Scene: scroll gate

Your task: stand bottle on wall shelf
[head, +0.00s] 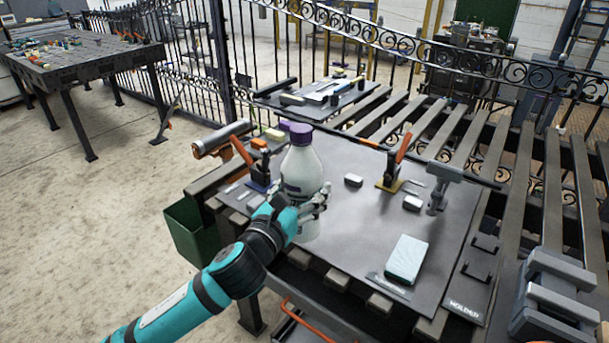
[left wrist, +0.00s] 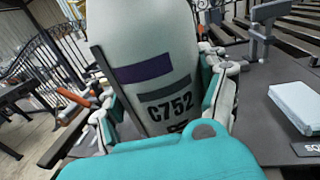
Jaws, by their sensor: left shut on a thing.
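A white bottle (head: 303,172) with a purple cap stands upright near the front left of the workbench in the head view. My left gripper (head: 312,203) is shut around its lower body. In the left wrist view the bottle (left wrist: 150,50) fills the middle, with a purple band and the print C752, between the fingers of my left gripper (left wrist: 165,110). I cannot tell whether its base touches the bench or hangs just above or in front of it. My right gripper is not in view. I cannot make out a wall shelf.
The workbench (head: 345,235) carries orange-handled clamps (head: 392,170), a white-and-green box (head: 406,259) and small blocks. A grey vise (head: 555,300) is at the right. A green bin (head: 190,232) hangs at the left edge. An iron fence (head: 340,45) stands behind. Floor at left is open.

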